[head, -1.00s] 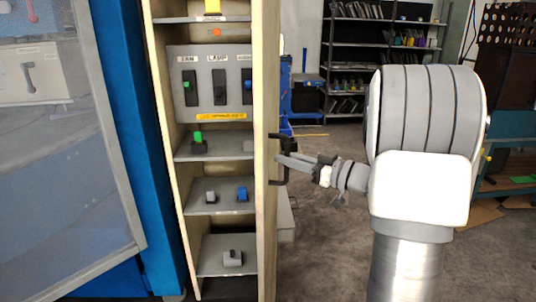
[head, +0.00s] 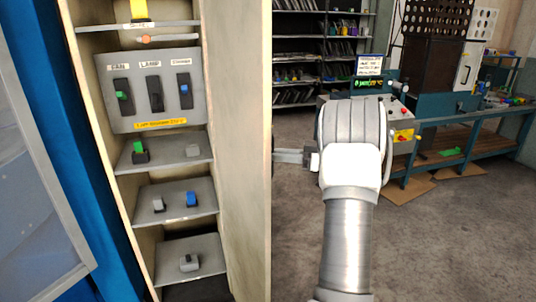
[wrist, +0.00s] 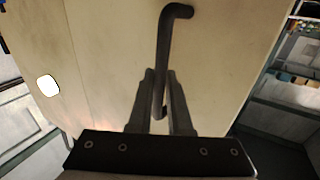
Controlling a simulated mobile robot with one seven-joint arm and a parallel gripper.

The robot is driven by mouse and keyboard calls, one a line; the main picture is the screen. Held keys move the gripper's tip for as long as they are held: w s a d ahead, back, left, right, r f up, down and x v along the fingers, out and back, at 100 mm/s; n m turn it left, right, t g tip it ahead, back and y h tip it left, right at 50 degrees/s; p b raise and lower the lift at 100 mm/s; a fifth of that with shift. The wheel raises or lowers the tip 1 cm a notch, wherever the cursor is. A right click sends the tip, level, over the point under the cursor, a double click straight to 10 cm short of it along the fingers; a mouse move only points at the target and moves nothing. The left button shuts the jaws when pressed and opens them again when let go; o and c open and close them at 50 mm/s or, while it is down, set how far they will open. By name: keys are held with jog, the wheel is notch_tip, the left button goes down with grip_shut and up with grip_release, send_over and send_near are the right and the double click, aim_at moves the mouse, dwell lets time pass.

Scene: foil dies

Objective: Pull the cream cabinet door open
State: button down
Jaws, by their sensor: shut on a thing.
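The cream cabinet door (head: 238,150) stands open on the right side of the cabinet, its inner face showing in the head view. In the wrist view the door's outer face (wrist: 100,45) fills most of the picture. A dark bar handle (wrist: 163,50) runs down from a bend at the top. My gripper (wrist: 163,100) is shut on the handle, with a finger on each side of the bar. In the head view my gripper (head: 290,156) reaches the door's right edge, and the handle is hidden behind the door.
The cabinet holds shelves (head: 175,200) with small switches and a panel (head: 155,92) marked FAN and LAMP. A blue frame (head: 95,170) stands at left. A workbench (head: 450,145) and dark shelving (head: 320,45) stand behind.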

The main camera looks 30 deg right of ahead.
jog(key=shift+w+r, duration=0.2)
jog(key=shift+r, duration=0.05)
jog(key=c, duration=0.8)
grip_release()
jog(key=shift+w+a+f, duration=0.1)
jog(key=shift+f, duration=0.05)
jog(key=shift+c, duration=0.2)
jog(key=v, duration=1.7)
jog(key=shift+s+d+p, duration=0.25)
jog(key=shift+p, duration=0.1)
